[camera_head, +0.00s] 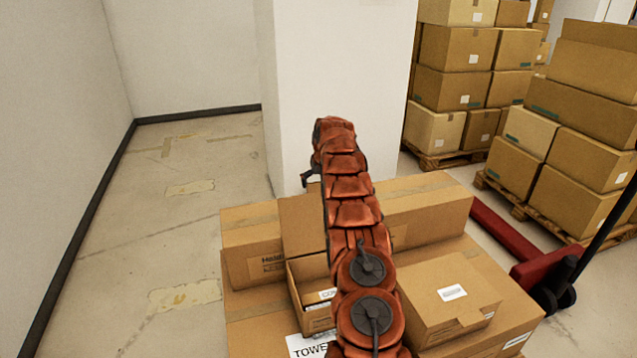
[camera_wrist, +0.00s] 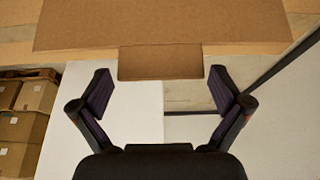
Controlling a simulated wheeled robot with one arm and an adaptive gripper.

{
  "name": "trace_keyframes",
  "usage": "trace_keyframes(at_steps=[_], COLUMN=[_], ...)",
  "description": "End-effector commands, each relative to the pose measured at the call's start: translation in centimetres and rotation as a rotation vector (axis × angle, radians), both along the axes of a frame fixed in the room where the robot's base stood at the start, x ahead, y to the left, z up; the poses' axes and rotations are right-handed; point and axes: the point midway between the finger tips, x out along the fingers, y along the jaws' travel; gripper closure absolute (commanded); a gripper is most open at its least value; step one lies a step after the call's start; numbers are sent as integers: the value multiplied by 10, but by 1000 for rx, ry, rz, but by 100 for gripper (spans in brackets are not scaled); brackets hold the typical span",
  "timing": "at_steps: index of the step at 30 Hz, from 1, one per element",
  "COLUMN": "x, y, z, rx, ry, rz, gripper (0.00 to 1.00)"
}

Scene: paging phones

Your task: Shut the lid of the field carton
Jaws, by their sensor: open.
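An open cardboard carton (camera_head: 295,294), likely the field carton, stands on the stacked boxes, partly hidden behind my arm. Its lid (camera_head: 302,226) stands raised at the back. A white label with partly hidden lettering shows inside or on the carton. In the wrist view a brown cardboard panel, seemingly the lid (camera_wrist: 160,25), crosses the top, with a small tab (camera_wrist: 160,62) at its edge. My gripper (camera_wrist: 159,77) is open and empty, its fingers apart on either side of the tab. In the head view my gripper (camera_head: 309,178) is mostly hidden beyond my arm, above the lid.
A closed carton (camera_head: 445,298) stands right of the open one. A long box (camera_head: 430,212) lies behind. A white pillar (camera_head: 340,80) rises beyond the stack. Stacked boxes on pallets (camera_head: 590,110) and a red pallet jack (camera_head: 505,235) are at right. Floor at left is clear.

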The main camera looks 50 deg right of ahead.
Motion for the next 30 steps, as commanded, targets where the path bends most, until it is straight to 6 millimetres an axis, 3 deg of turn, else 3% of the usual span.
trace_keyframes(at_steps=[14, 30], x=[4, 4], y=[-2, -2], z=[-12, -12], rx=[2, 1], ry=[1, 0], rz=[-1, 0], gripper=[0, 55])
